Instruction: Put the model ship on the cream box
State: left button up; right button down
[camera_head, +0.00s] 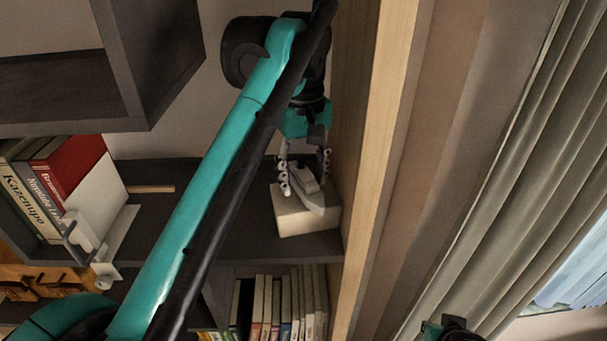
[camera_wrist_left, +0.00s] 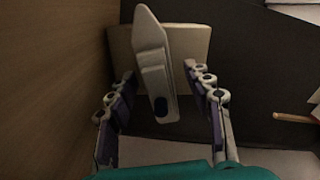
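The cream box (camera_head: 302,219) stands on the dark shelf close to the wooden side panel. The light grey model ship (camera_head: 309,190) lies on top of the box, its pointed end reaching towards or over the box's edge. In the left wrist view, the ship (camera_wrist_left: 153,62) lies over the cream box (camera_wrist_left: 191,43). My left gripper (camera_head: 305,178) points down around the ship, one finger on each side. In the left wrist view, the left gripper (camera_wrist_left: 159,73) is open, with gaps between fingers and ship. A bit of my right arm shows at the bottom right; its fingers do not.
The wooden panel (camera_head: 365,150) rises close on the right of the left gripper. Books (camera_head: 75,180) and a white bookend-like object (camera_head: 88,235) stand on the left. More books (camera_head: 285,308) fill the compartment below. A dark cubby (camera_head: 150,65) hangs above.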

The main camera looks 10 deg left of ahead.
aim_at(303, 171)
pick_arm(q)
notch_tip(303, 171, up, 12)
jog(key=p, duration=0.2)
jog(key=shift+r, duration=0.15)
jog(key=shift+w, duration=0.1)
dwell(0.5)
